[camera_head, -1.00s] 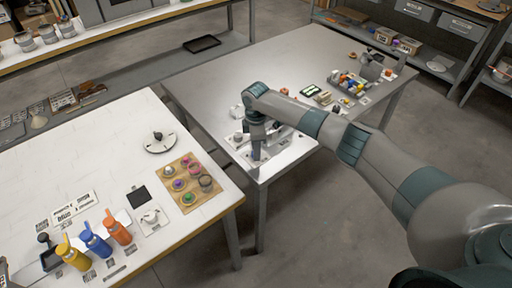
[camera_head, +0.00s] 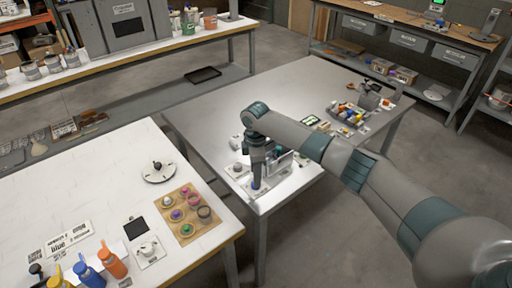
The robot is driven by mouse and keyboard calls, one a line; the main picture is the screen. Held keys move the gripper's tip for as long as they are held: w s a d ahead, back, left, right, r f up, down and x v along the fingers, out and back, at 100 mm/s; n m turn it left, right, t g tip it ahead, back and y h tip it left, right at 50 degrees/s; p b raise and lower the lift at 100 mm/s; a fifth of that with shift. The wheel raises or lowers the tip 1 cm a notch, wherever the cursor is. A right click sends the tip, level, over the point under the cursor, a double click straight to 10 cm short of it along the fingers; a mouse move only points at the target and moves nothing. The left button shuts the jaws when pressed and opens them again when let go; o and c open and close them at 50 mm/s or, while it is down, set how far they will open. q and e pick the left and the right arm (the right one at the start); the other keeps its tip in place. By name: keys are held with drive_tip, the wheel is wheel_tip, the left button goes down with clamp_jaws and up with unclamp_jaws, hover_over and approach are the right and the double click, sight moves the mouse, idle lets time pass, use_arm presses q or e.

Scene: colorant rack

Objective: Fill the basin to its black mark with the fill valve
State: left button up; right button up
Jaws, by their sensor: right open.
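My right gripper (camera_head: 256,186) points down over the near left corner of the grey table. It is open, and its fingertips are small and partly hidden by the wrist. A pale, clear-walled box (camera_head: 281,164), which looks like the basin, stands just right of the gripper, partly behind my wrist. Its black mark and water level cannot be made out. A white fitting with a round knob (camera_head: 236,170) is just left of the gripper and may be the fill valve. I cannot tell whether the gripper touches either. My left gripper is not in view.
A small white item (camera_head: 236,143) is behind the knob. Several coloured items (camera_head: 350,112) stand at the table's far right. The white table (camera_head: 90,180) at left holds bottles, a wooden board (camera_head: 187,232) with cups and a round dish (camera_head: 158,172). The grey table's middle is clear.

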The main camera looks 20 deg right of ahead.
wheel_tip(320, 180, up, 14)
drive_tip(key=b, duration=0.3)
drive_tip(key=shift+f, duration=0.15)
idle(6.9)
